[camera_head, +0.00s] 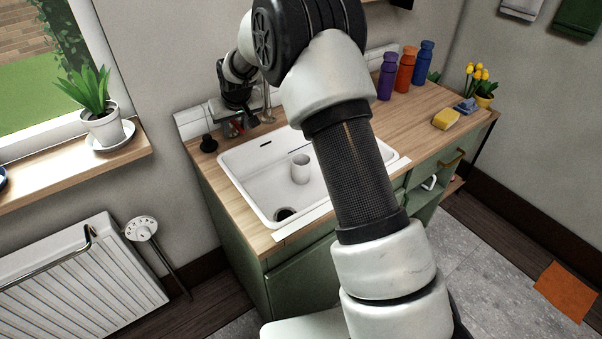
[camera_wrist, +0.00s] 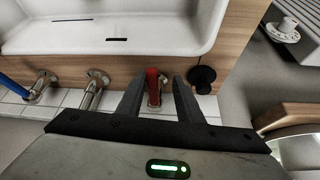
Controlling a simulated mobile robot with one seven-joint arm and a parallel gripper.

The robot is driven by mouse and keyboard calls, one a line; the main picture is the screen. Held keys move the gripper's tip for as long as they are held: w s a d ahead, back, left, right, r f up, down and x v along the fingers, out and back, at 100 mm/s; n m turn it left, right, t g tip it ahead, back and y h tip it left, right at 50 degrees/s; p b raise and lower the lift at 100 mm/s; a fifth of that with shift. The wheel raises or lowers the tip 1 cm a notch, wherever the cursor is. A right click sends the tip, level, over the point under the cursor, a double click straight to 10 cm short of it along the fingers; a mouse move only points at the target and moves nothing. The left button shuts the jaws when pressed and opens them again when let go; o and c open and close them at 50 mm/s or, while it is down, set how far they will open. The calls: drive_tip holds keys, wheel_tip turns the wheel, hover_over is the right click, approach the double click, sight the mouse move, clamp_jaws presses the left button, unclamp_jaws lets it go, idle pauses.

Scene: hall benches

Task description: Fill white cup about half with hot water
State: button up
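The white cup (camera_head: 300,169) stands upright in the white sink (camera_head: 250,175). Its contents cannot be made out, and I see no water stream. My gripper (camera_head: 238,127) is at the back edge of the sink, by the tap fittings. In the wrist view my gripper (camera_wrist: 157,82) is open, with one finger on each side of the red tap handle (camera_wrist: 153,87). I cannot tell whether the fingers touch it. A metal spout (camera_wrist: 95,84) and a blue tap handle (camera_wrist: 14,88) are to its left there. The cup is outside the wrist view.
A black knob (camera_head: 208,143) stands on the wooden counter (camera_head: 430,103) beside the taps. Purple (camera_head: 387,76), orange (camera_head: 406,68) and blue bottles (camera_head: 425,62) stand at the back right. A yellow sponge (camera_head: 445,118) lies at the right. My arm hides part of the sink and counter.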

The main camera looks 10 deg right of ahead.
drive_tip(key=shift+s+a+m+h, duration=0.1)
drive_tip(key=shift+a+m+h, duration=0.3)
drive_tip(key=shift+m, duration=0.5)
drive_tip(key=shift+a+m+b, duration=0.4)
drive_tip(key=shift+a, duration=0.05)
drive_tip(key=shift+h, duration=0.4)
drive_tip(key=shift+d+n+y, duration=0.6)
drive_tip(key=shift+d+n, duration=0.1)
drive_tip(key=shift+d, duration=0.1)
drive_tip(key=shift+d+n+y, duration=0.15)
drive_tip(key=shift+n+y, duration=0.15)
drive_tip(key=shift+n, duration=0.4)
drive_tip(key=shift+p, duration=0.3)
idle(0.9)
